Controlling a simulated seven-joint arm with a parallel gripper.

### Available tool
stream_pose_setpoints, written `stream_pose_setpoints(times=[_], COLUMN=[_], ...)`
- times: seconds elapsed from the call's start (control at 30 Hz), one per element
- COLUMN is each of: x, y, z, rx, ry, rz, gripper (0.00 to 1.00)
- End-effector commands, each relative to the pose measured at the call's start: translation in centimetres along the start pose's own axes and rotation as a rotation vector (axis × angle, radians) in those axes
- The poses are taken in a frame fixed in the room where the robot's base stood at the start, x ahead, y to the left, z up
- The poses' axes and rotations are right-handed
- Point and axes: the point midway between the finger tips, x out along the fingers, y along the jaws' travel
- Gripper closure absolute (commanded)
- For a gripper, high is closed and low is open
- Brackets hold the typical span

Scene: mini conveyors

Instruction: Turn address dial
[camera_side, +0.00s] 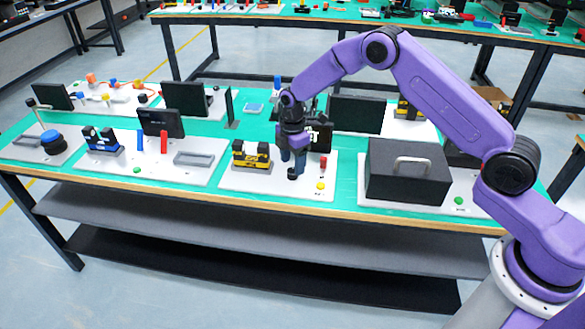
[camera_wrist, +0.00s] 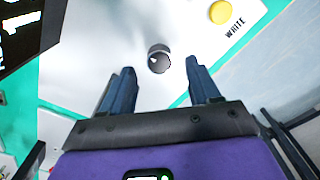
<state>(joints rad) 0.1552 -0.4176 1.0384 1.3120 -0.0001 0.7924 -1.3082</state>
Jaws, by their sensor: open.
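The address dial (camera_wrist: 159,60) is a small dark round knob with a light pointer mark on its top, on a white board (camera_wrist: 110,30). In the side view, a dark round piece below the fingertips looks like this dial (camera_side: 293,175). My gripper (camera_side: 293,160) points down over the front part of the board. Its two blue fingers are open. In the wrist view my gripper (camera_wrist: 160,68) has one fingertip on each side of the dial, with gaps. I cannot tell whether the tips are down at the dial's height.
A yellow button (camera_wrist: 221,12) marked WRITE is beside the dial. A black display (camera_side: 320,136) stands behind, and a red-topped piece (camera_side: 323,164) is to the right. A yellow-black device (camera_side: 252,156) is left. A black box (camera_side: 408,170) is further right.

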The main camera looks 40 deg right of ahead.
Motion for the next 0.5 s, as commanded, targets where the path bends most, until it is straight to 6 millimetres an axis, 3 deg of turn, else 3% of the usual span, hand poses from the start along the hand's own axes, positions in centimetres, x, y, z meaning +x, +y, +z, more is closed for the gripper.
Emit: stream_pose_setpoints(times=[0.2,0.5], x=[2.5,3.2], y=[0.0,0.0], z=[0.0,0.0], rx=[0.000,0.000], ry=[0.000,0.000], rz=[0.000,0.001], gripper=[0.39,0.39])
